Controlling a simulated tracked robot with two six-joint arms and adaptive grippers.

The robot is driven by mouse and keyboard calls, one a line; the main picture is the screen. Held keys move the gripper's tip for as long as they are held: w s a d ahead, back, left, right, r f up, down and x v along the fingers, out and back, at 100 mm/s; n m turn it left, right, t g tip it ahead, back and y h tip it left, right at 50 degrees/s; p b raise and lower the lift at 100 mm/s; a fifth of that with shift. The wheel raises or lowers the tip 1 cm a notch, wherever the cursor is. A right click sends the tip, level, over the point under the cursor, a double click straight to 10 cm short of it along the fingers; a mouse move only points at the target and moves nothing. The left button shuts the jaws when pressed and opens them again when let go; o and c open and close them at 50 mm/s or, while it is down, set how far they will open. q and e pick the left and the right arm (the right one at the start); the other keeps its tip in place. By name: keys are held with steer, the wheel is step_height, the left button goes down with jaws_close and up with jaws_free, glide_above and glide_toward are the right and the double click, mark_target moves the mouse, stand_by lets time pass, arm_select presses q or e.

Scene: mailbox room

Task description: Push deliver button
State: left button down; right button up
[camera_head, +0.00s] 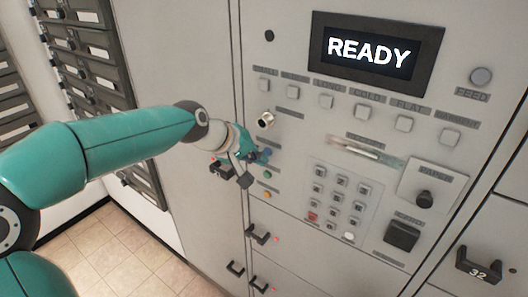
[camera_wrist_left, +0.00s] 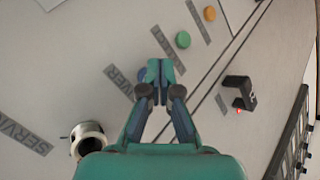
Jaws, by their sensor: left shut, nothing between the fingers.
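A grey control panel (camera_head: 290,140) fills the head view, with a screen (camera_head: 370,50) reading READY. My left gripper (camera_head: 259,158) is at the panel's left side, shut and empty, its fingertips close to a blue button. In the left wrist view, the blue button (camera_wrist_left: 141,75) shows partly behind the shut fingertips (camera_wrist_left: 161,70). A label ending in "VER" (camera_wrist_left: 118,79) lies beside it, partly hidden. I cannot tell whether the fingertips touch the button. A green button (camera_head: 267,174) and an orange button (camera_head: 266,191) sit below the blue one. My right gripper is out of view.
A round metal lock (camera_head: 266,119) sticks out above the gripper. A keypad (camera_head: 338,200) and a row of square buttons (camera_head: 360,111) are to the right. Black drawer handles (camera_head: 258,235) stick out below. Dark mailboxes (camera_head: 95,75) stand at the left.

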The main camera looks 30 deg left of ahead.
arm_select(q)
steer(key=shift+w, duration=0.4)
stand_by(0.4)
steer(key=shift+s, duration=0.85)
steer(key=shift+s+b, duration=0.1)
steer(key=shift+b, duration=0.25)
steer(key=shift+s+a+b, duration=0.2)
steer(key=shift+s+b, duration=0.8)
steer(key=shift+s, duration=1.4)
